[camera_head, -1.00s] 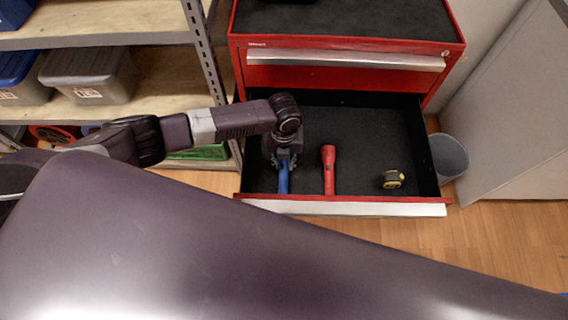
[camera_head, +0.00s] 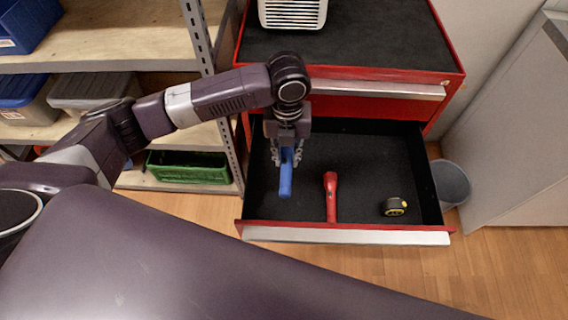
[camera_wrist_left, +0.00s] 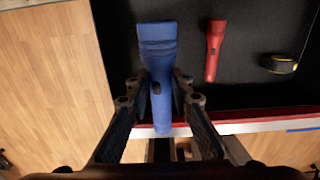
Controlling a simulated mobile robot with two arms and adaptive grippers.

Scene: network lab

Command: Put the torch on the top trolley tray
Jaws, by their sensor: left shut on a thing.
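A blue torch (camera_head: 286,179) is held in my left gripper (camera_head: 288,157), over the left part of the open drawer of the red tool trolley (camera_head: 240,150). In the left wrist view, the blue torch (camera_wrist_left: 158,80) lies between the two fingers of my left gripper (camera_wrist_left: 160,92), which is shut on it. A red torch (camera_head: 331,195) lies in the drawer to the right of the blue one; it also shows in the left wrist view (camera_wrist_left: 214,48). The trolley's black top tray (camera_head: 360,45) is above the closed drawer. My right gripper is not in view.
A white box-like device with a grille (camera_head: 292,12) stands at the back of the top tray. A yellow and black tape measure (camera_head: 394,207) lies in the drawer. A shelf with bins and a green crate (camera_head: 188,167) is at left. A grey bin (camera_head: 452,183) stands at right.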

